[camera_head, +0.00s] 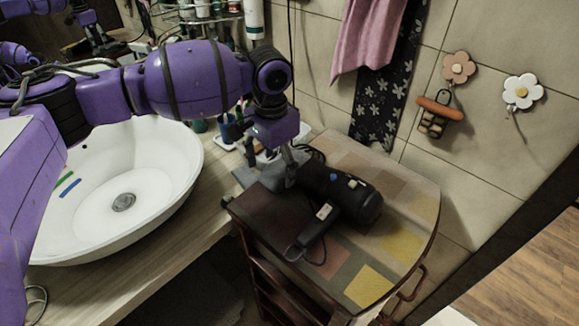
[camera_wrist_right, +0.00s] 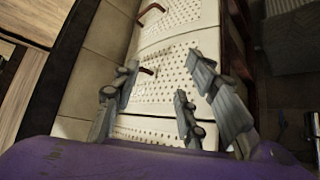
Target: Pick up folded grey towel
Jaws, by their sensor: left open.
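A flat grey cloth (camera_head: 246,178), which looks like the folded grey towel, lies at the back left of the patchwork-topped cabinet, beside the counter. The gripper and the hair dryer partly cover it. My left gripper (camera_head: 269,169) is open and points down over this cloth, its fingers spread apart. I cannot tell whether the fingertips touch it. My right gripper (camera_wrist_right: 165,85) shows in the right wrist view with its fingers apart and nothing between them. No towel shows in that view.
A black hair dryer (camera_head: 345,196) lies close to the right of the left gripper on the cabinet top (camera_head: 405,205). A white basin (camera_head: 180,185) is at left. Cups (camera_head: 230,127) stand behind the gripper. White perforated panels (camera_wrist_right: 180,30) face the right gripper.

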